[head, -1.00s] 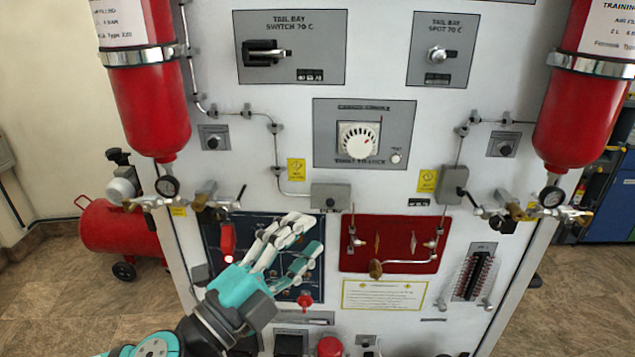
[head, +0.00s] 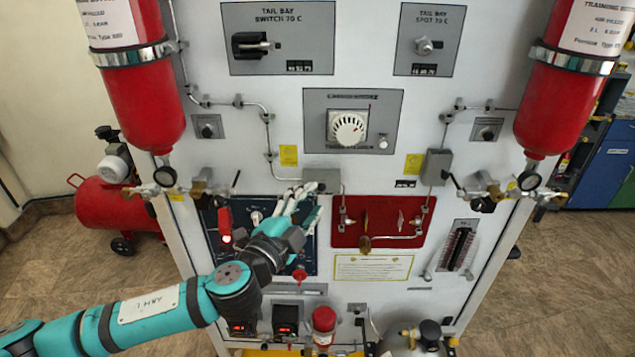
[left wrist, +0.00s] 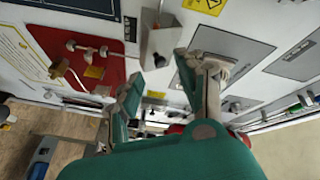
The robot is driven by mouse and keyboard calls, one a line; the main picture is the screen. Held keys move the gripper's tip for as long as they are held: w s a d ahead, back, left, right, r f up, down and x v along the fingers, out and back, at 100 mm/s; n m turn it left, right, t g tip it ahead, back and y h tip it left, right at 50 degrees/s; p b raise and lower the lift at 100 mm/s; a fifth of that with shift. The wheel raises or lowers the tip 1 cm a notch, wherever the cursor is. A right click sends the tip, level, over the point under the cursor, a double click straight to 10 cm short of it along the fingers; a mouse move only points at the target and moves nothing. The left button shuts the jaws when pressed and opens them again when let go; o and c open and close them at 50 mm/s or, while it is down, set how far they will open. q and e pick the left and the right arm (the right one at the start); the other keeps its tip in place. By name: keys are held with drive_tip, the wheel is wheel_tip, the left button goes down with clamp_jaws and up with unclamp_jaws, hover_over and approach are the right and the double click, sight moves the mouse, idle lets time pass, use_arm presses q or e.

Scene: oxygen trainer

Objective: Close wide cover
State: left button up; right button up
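A dark blue panel (head: 213,262) sits low on the white trainer board. A red upright part (head: 225,220), which looks like a raised cover, stands at its left side with a small glowing light at its foot. I cannot tell for sure whether this is the wide cover. My left gripper (head: 296,197) is in front of the blue panel's upper right, to the right of the red part, and hides much of the panel. In the left wrist view my left gripper (left wrist: 158,74) has its fingers apart with nothing between them. My right gripper is out of view.
A red panel (head: 350,238) with pipes and valves is just right of my gripper. A grey box (head: 322,178) sits right above the fingertips. Red cylinders (head: 140,100) with gauges flank the board. Small displays (head: 285,328) are below.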

sight(321, 189)
use_arm(q)
drive_tip(key=shift+p+x, duration=0.5)
drive_tip(key=shift+x, duration=1.55)
drive_tip(key=shift+c, duration=0.3)
